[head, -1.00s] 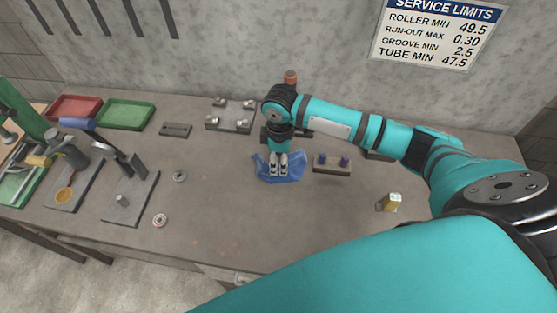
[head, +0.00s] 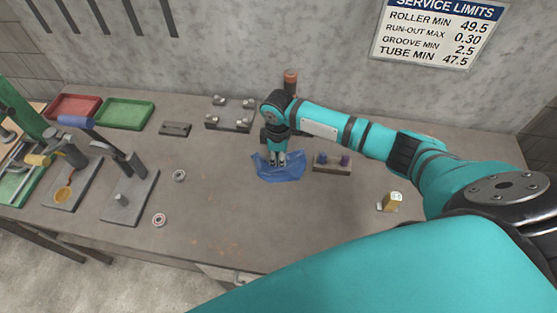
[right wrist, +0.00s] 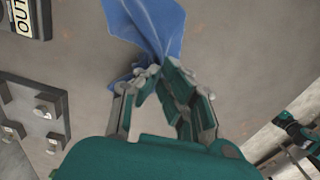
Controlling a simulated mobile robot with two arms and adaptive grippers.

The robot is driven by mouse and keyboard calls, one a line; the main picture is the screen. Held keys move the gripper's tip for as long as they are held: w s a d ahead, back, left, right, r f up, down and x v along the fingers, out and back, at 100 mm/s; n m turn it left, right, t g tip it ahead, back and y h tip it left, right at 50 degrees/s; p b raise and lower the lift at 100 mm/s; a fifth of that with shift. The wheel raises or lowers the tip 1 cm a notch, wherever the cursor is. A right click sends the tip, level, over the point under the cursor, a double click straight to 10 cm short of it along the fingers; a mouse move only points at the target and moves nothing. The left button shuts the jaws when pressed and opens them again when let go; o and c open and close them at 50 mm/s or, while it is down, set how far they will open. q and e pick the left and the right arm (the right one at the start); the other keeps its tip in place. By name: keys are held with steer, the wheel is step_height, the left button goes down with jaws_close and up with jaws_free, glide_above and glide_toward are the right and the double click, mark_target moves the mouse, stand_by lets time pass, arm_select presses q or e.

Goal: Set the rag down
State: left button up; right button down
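The blue rag (head: 284,175) lies crumpled at the middle of the workbench in the head view. My right gripper (head: 277,164) points down at the rag's rear part. In the right wrist view, the fingertips of the right gripper (right wrist: 157,70) come together on a bunched part of the rag (right wrist: 152,30), which fans out beyond them. How much of the rag touches the bench is hard to tell. My left gripper is not in view.
A small yellowish part (head: 391,202) lies to the right. The bench (head: 230,205) in front of the rag is clear.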

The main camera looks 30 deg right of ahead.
mark_target(278, 174)
steer(key=shift+f, duration=0.1)
steer(key=shift+f+b, duration=1.5)
steer(key=shift+f, duration=1.05)
step_height(278, 174, up, 4)
steer(key=p, duration=0.3)
steer(key=shift+f+p, duration=0.15)
steer(key=shift+p, duration=0.2)
step_height(278, 174, up, 5)
steer(key=shift+r, duration=0.2)
